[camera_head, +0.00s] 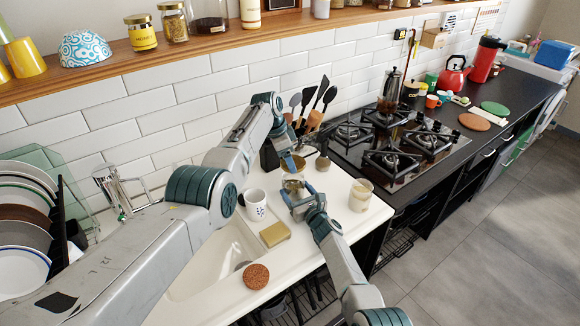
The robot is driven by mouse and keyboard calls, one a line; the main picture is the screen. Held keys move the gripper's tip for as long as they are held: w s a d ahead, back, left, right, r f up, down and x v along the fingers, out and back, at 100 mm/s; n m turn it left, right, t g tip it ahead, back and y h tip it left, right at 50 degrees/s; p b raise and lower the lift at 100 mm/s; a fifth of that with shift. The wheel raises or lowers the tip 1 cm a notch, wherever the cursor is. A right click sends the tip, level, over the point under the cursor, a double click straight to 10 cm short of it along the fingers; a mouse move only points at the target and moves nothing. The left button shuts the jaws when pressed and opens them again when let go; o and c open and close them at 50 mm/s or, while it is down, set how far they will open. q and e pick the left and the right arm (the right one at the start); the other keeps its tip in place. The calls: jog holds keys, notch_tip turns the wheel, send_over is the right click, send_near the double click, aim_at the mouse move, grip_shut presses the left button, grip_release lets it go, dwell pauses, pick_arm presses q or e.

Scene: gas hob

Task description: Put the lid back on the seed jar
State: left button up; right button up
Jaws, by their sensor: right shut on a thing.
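My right gripper (293,198) is shut on a small glass jar (293,186), taken to be the seed jar, at the counter's back edge of the sink area. A round golden piece (293,163), which looks like the lid, is just behind and above the jar in the picture, apart from it. My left gripper (284,152) is right at the golden piece. Its fingers are small and partly hidden by its own arm, so I cannot tell whether it grips the piece.
A beige-filled glass (360,195) stands right of the jar. Dark utensils (310,100) stand behind; the gas hob (385,140) is to the right.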

pick_arm(q)
jog(key=shift+f, duration=1.05)
jog(key=shift+w+f+n+t, duration=0.1)
jog(key=shift+f+n+t, duration=0.3)
jog(key=shift+n, duration=0.6)
jog(key=shift+w+f+n+t, duration=0.1)
jog(key=shift+f+n, duration=0.5)
jog(key=shift+n, duration=0.4)
jog(key=shift+s+d+f, duration=0.15)
jog(key=shift+s+f, duration=0.2)
jog(key=shift+f, duration=0.4)
